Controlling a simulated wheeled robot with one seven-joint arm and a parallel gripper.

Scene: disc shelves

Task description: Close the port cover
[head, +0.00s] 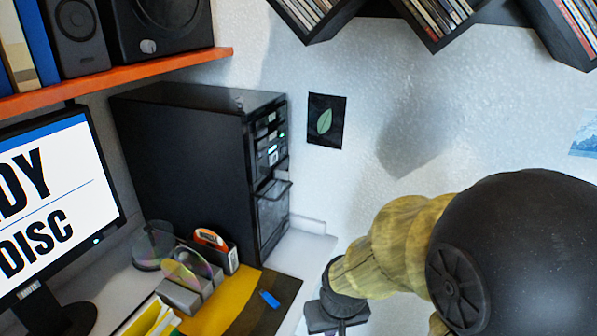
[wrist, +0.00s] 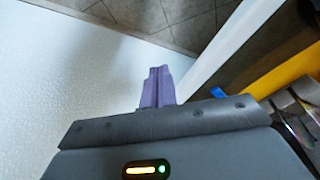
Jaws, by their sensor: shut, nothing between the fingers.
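The black computer tower (head: 185,170) stands on the desk against the wall. On its front, a dark grey panel (head: 272,212) below the lit drive bays sticks out, its top edge away from the case; it looks like the port cover, standing open. In the head view my gripper (head: 336,316) is at the bottom edge, to the right of and nearer than the tower, its fingers not clearly seen. In the wrist view my gripper's purple fingers (wrist: 158,88) are together, with nothing between them, and apart from the tower. The cover does not show in the wrist view.
A blue stick (head: 269,298) lies on the yellow and dark mat (head: 225,305). A disc holder (head: 188,290) and a monitor (head: 55,205) stand at left. An orange shelf (head: 120,82) is above. The wrist view shows the white desk edge (wrist: 222,55) and tiled floor (wrist: 170,15).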

